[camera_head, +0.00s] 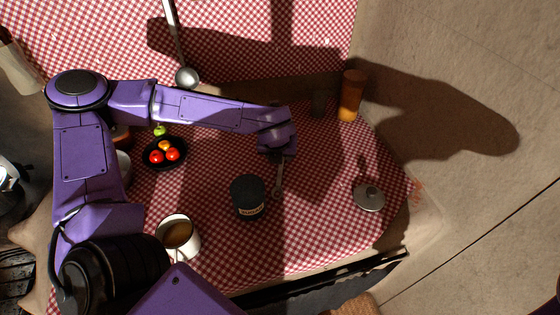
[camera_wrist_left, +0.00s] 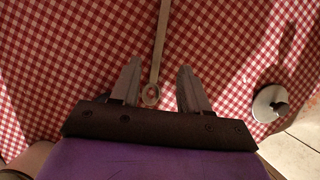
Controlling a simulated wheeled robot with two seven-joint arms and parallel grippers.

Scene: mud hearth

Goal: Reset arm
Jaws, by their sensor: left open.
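My left arm is purple and reaches across the checked table from the left in the head view. My left gripper (camera_head: 280,172) points down over the right-middle of the table. In the left wrist view its two grey fingers (camera_wrist_left: 160,85) stand apart with nothing gripped between them. A thin utensil (camera_head: 278,188) with a ringed end lies below the gripper. In the left wrist view the utensil (camera_wrist_left: 157,70) shows between and beyond the fingers. My right gripper is in neither view.
A dark labelled jar (camera_head: 248,198) stands left of the gripper. A mug (camera_head: 178,238), a black bowl of fruit (camera_head: 165,155), an orange bottle (camera_head: 350,95) and a metal lid (camera_head: 368,197) are around.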

